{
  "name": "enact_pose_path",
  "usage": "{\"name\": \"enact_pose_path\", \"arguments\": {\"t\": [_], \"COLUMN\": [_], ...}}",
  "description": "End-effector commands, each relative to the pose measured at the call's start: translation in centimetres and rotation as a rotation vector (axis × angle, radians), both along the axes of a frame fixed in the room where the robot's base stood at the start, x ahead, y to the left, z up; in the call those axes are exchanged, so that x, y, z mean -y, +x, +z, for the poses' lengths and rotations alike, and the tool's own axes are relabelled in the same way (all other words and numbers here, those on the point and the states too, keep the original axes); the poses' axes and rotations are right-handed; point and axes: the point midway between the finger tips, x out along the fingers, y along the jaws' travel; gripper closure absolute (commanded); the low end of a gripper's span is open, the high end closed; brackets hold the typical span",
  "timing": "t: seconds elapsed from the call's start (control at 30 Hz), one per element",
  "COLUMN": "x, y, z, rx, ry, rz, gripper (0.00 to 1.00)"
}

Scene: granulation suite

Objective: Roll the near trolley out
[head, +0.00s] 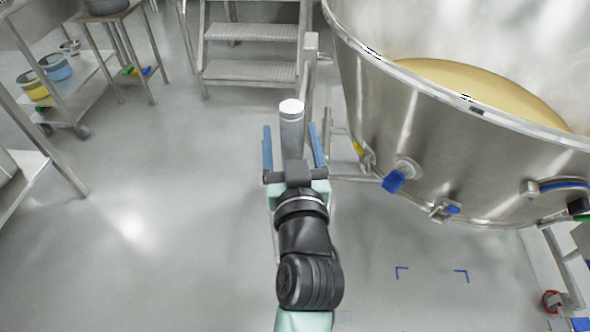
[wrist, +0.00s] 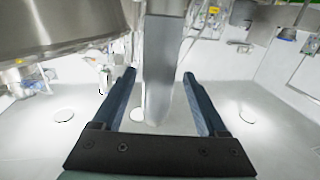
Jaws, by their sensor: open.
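A large round steel vessel (head: 450,150) holding pale yellow powder (head: 480,85) fills the right of the head view. A steel frame (head: 352,178) shows by its left side. I take this to be the near trolley; its wheels cannot be made out. An upright steel bar (head: 291,107) with a pale end stands left of the vessel, and it also shows in the wrist view (wrist: 163,50). My gripper (head: 290,130) is open, with its blue fingers on either side of the bar. Gaps show beside the bar in the wrist view. How the bar joins the frame is hidden.
Steel steps (head: 250,72) stand behind. A wheeled shelf cart (head: 70,100) with blue and yellow buckets and a small table (head: 128,50) stand at the left. Blue corner marks (head: 402,271) lie on the floor at the lower right. The floor (head: 160,220) left of my arm is clear.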

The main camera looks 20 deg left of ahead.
Motion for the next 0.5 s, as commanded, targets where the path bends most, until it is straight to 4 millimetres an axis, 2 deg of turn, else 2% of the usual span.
{"name": "enact_pose_path", "arguments": {"t": [0.1,0.3,0.5], "x": [1.2,3.0,4.2], "y": [-2.4,-5.8,-8.2], "z": [-0.2,-0.3,-0.2], "rx": [-0.004,-0.003,-0.002], "ry": [-0.002,0.0,0.0], "rz": [0.0,0.0,0.002], "gripper": [0.25,0.25,0.25]}}
